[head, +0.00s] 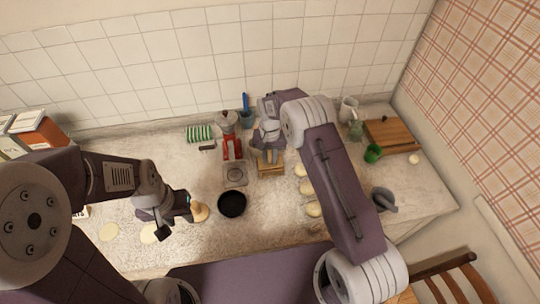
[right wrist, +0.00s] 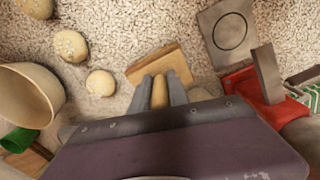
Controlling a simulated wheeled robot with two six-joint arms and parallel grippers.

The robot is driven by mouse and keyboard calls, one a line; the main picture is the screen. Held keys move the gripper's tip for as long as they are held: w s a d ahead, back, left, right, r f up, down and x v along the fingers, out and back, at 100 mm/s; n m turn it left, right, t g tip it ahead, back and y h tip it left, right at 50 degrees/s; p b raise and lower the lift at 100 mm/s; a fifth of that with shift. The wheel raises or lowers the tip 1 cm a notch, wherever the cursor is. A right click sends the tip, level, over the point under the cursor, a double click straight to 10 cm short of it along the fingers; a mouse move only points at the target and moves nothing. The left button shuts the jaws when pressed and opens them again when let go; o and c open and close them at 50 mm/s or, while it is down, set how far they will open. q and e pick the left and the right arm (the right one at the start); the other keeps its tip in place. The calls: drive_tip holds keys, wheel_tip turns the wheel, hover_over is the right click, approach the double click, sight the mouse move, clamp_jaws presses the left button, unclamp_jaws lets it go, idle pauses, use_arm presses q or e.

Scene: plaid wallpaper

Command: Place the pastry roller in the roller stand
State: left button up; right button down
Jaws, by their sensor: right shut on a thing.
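My right gripper (right wrist: 163,92) is shut on the pastry roller (right wrist: 159,92), and a tan wooden part of it shows between the two grey fingers. The wooden roller stand (right wrist: 143,66) lies just beyond the fingertips in the right wrist view. I cannot tell whether the roller touches it. In the head view my right gripper (head: 267,152) is right over the stand (head: 271,171), and the roller is mostly hidden there. My left gripper (head: 175,224) is low over the left part of the counter, its fingers apart, beside a wooden-looking item (head: 199,211).
A red machine (head: 232,146) and a grey scale (head: 235,174) stand left of the stand. Several pale dough balls (head: 312,208) lie to its right. A black pan (head: 232,204) is in front. A green cup (head: 373,153) and a grey mortar (head: 384,199) are further right.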

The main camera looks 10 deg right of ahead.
drive_tip(key=shift+f, duration=0.1)
drive_tip(key=c, duration=1.3)
unclamp_jaws()
drive_tip(key=shift+s, duration=0.15)
drive_tip(key=shift+o, duration=0.2)
drive_tip(key=shift+r, duration=0.2)
wheel_tip(320, 180, up, 12)
drive_tip(key=b, duration=0.2)
drive_tip(key=shift+b, duration=0.35)
drive_tip(key=s+d+f+n, duration=0.1)
drive_tip(key=s+d, duration=0.2)
drive_tip(key=s, duration=0.9)
drive_tip(key=s+d+f+n+t, duration=0.1)
drive_tip(key=s+d, duration=0.3)
drive_tip(key=s, duration=0.7)
drive_tip(key=shift+s+f+n, duration=0.3)
drive_tip(key=shift+s+n, duration=0.1)
wheel_tip(320, 180, down, 3)
drive_tip(key=b, duration=0.3)
drive_tip(key=shift+d+f, duration=0.1)
drive_tip(key=shift+f, duration=0.05)
